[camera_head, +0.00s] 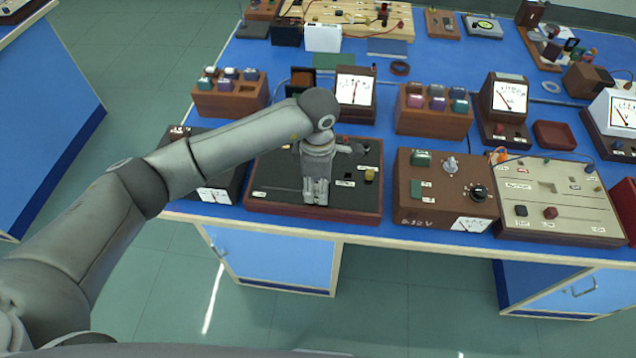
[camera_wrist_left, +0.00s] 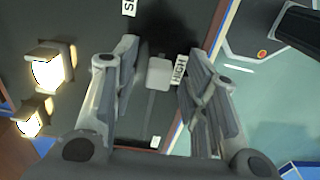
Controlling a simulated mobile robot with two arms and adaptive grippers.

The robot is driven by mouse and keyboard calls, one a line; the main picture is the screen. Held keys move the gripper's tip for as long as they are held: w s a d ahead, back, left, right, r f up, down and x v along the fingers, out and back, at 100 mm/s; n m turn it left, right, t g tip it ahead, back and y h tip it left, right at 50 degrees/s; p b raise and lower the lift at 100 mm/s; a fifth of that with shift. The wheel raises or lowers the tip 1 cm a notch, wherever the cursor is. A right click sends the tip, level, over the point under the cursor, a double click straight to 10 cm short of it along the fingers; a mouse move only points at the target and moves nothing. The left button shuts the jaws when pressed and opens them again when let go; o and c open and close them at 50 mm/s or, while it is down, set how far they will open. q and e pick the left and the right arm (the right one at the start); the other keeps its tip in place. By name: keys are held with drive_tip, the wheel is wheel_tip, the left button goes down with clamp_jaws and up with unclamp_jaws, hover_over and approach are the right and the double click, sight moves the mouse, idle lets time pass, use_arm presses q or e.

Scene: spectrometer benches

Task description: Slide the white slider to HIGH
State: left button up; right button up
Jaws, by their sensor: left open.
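The white slider (camera_wrist_left: 159,73) is a small rounded block on a dark panel. It shows in the left wrist view between the spread fingers of my left gripper (camera_wrist_left: 159,66), with gaps on both sides. The HIGH label (camera_wrist_left: 180,69) is just right of it. A thin track (camera_wrist_left: 149,105) runs down from the slider towards another small label (camera_wrist_left: 155,142); a dark shadow covers the area above. In the head view, my open left gripper (camera_head: 316,196) points down over the black panel (camera_head: 281,166) and hides the slider. My right gripper is out of view.
Two lit lamps (camera_wrist_left: 47,70) stand left of my fingers in the wrist view. A brown instrument box (camera_head: 405,194) stands right of the panel, and a dark meter (camera_head: 215,194) stands left. Wooden blocks (camera_head: 232,101) and meters crowd behind. The table's front edge is close to the panel.

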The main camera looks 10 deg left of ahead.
use_arm(q)
wheel_tip(320, 180, up, 12)
idle(0.4)
idle(0.3)
